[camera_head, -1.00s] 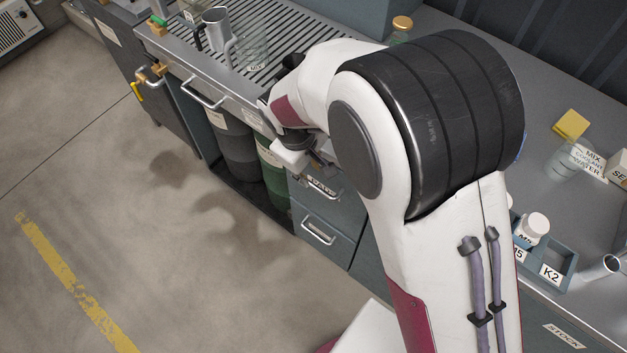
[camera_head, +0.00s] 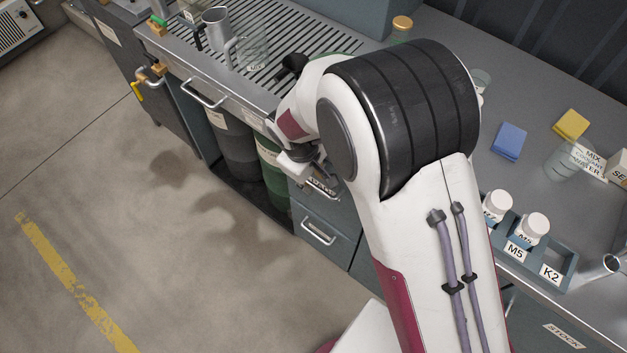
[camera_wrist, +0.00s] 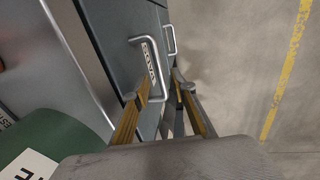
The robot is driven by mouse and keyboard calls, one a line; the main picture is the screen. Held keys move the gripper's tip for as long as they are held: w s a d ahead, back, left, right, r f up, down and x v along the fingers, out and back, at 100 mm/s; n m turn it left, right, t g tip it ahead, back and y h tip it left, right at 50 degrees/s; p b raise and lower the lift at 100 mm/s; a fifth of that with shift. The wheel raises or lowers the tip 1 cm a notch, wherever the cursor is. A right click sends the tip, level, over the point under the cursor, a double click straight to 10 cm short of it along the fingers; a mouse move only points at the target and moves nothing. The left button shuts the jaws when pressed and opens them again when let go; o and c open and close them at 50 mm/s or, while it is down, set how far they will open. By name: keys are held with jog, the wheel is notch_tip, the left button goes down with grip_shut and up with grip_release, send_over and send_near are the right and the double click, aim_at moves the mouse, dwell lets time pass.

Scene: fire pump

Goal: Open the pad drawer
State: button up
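The pad drawer is the upper grey-blue drawer under the counter. Its metal handle (camera_head: 322,188) shows just below my gripper in the head view, and its front looks flush with the cabinet. In the wrist view the handle (camera_wrist: 161,72) is a U-shaped bar beside a lettered label (camera_wrist: 148,60). My gripper (camera_wrist: 165,88) has its two yellowish fingers apart, with the bar's near end between the tips, close to the left finger. I cannot tell whether they touch. In the head view my wrist hides most of the fingers.
A lower drawer with its own handle (camera_head: 318,231) is below. A green drum (camera_head: 270,165) and a grey drum (camera_head: 236,145) stand left of the drawers. The floor in front is clear. Blue (camera_head: 509,141) and yellow (camera_head: 571,125) pads lie on the counter.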

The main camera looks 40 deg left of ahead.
jog(key=shift+w+f, duration=0.25)
jog(key=shift+f, duration=1)
grip_shut()
